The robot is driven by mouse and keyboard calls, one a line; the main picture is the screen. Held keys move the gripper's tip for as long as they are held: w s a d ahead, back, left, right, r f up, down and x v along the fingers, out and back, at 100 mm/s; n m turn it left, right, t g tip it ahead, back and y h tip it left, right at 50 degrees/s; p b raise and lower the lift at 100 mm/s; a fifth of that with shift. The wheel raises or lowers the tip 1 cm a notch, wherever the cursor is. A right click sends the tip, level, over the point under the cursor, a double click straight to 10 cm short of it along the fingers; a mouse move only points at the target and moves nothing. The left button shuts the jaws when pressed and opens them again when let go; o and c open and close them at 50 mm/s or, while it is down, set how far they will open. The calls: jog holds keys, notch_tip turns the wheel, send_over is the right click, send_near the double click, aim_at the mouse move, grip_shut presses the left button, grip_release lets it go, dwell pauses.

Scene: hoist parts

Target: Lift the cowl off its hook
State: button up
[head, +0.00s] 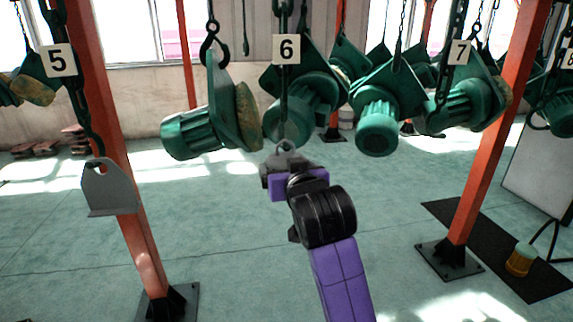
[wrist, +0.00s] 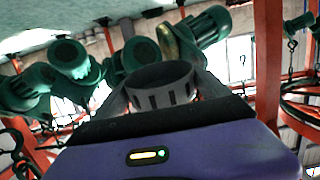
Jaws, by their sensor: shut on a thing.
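The cowl (wrist: 160,88) is a grey, slotted, drum-like part in the wrist view, held between the two fingers of my gripper (wrist: 163,96). In the head view my gripper (head: 290,176) is below the number 6 sign, with a little of the grey cowl (head: 285,156) showing above it. The chain under sign 6 (head: 284,95) comes down to the top of the cowl. The hook there is small and partly hidden, so I cannot tell whether it still bears the cowl.
Green motors (head: 205,127) hang on chains around my gripper, close on the left and behind. A grey plate-like part (head: 110,190) hangs under sign 5 (head: 57,60). Red posts (head: 497,130) stand left and right. The floor (head: 230,260) in front is clear.

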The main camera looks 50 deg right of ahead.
jog(key=shift+r, duration=0.15)
jog(key=shift+s+a+r+p, duration=0.2)
jog(key=shift+s+p, duration=0.1)
jog(key=shift+p, duration=0.35)
jog(key=shift+s+a+r+g+y+p, duration=0.15)
jog(key=shift+s+a+g+y+p, duration=0.2)
jog(key=shift+p, duration=0.35)
jog(key=shift+s, duration=0.1)
jog(key=shift+s+a+r, duration=0.25)
jog(key=shift+s+r, duration=0.05)
jog(key=shift+s, duration=0.15)
jog(key=shift+s+a, duration=0.1)
jog(key=shift+s, duration=0.05)
jog(key=shift+b+v, duration=0.4)
jog(key=shift+v, duration=0.5)
jog(key=shift+f, duration=0.1)
